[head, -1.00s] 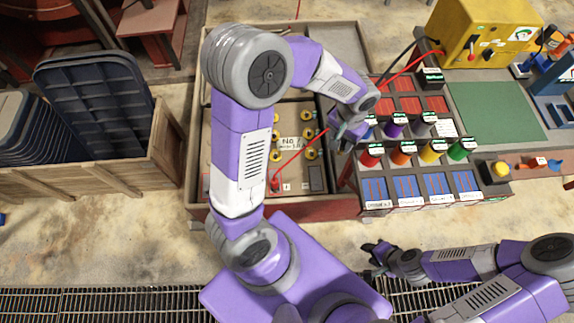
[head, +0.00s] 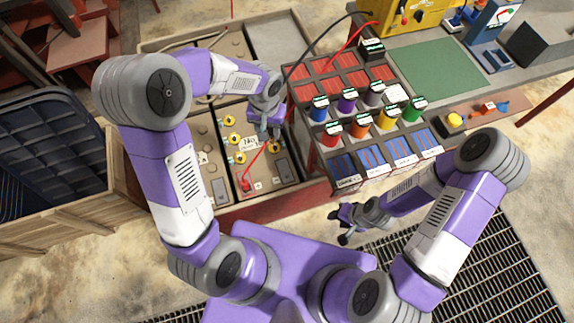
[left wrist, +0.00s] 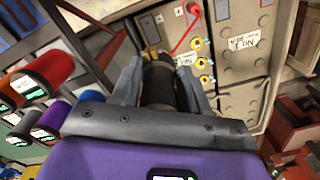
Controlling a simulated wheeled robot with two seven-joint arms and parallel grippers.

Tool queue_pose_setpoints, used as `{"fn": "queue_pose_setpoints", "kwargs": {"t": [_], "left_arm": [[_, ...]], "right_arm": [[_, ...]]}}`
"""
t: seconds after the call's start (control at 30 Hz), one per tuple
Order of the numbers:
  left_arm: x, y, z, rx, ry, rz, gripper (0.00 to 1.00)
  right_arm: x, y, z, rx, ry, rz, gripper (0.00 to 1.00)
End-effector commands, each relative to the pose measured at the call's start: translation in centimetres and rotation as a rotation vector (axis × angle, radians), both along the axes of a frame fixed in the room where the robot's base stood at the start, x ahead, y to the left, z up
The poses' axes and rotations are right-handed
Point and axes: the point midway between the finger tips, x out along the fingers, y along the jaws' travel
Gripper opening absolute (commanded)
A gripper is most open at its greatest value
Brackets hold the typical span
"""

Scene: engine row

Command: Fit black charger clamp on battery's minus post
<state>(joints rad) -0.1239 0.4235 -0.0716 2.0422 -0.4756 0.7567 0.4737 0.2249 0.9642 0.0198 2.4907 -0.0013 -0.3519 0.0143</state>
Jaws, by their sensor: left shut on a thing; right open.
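My left gripper (head: 264,124) is above the grey battery (head: 264,172) and shut on the black charger clamp. In the left wrist view the black clamp (left wrist: 158,78) lies between the fingers, its brassy jaws pointing away toward the battery top. The clamp is mostly hidden in the head view; its black cable (head: 318,50) runs back to the yellow charger (head: 408,14). The red clamp (head: 246,185) sits on the battery's near end. I cannot make out the minus post or whether the clamp touches anything. My right gripper (head: 348,226) is open and empty over the floor.
Several yellow caps (head: 228,121) stand on the battery tops. A red cable (head: 262,153) crosses the battery from the red clamp. A rack of coloured spools (head: 360,127) stands close to the right. A wooden crate (head: 84,222) with dark bins is at left.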

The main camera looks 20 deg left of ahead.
Motion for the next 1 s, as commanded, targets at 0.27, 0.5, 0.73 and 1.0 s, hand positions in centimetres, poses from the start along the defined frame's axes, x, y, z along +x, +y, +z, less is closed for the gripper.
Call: {"fn": "queue_pose_setpoints", "kwargs": {"t": [0.27, 0.5, 0.73, 1.0], "left_arm": [[1.7, 0.0, -4.5, -0.001, 0.002, 0.081, 0.00], [4.1, -0.3, -13.1, -0.001, 0.007, 0.235, 0.00], [6.1, -1.8, -25.9, -0.001, 0.008, 0.460, 0.00], [6.5, -3.5, -35.3, -0.002, 0.000, 0.656, 0.00]], "right_arm": [[0.0, 0.0, -1.8, 0.000, 0.000, 0.000, 0.43], [0.0, 0.0, -5.0, 0.000, 0.000, 0.000, 0.43], [0.0, 0.0, -9.2, 0.000, 0.001, 0.000, 0.43], [0.0, 0.0, -11.8, 0.000, 0.000, 0.000, 0.43]]}}
